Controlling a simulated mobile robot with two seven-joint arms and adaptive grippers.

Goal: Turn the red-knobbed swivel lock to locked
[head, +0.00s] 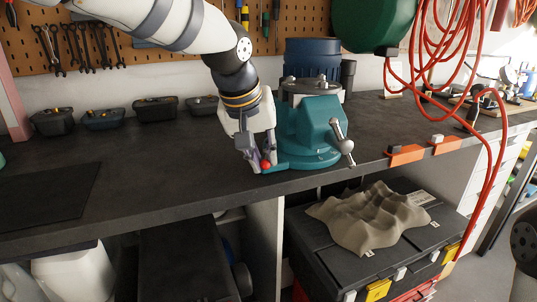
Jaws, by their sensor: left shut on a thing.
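The teal bench vise (300,128) stands on the dark workbench top near its front edge. The red knob (266,164) of the swivel lock shows at the left front of the vise's base. My left gripper (262,158) reaches down from above, just left of the vise body, and is shut on the red knob. The fingers cover most of the lock, so its lever and its angle are hidden. My right gripper is out of view.
A steel vise handle (342,137) sticks out at the right. Orange clamps (406,155) sit on the bench edge, with a red hose (489,165) hanging nearby. Small dark bins (155,108) line the back. The bench's left part is mostly clear. A toolbox with a crumpled cloth (370,217) is below.

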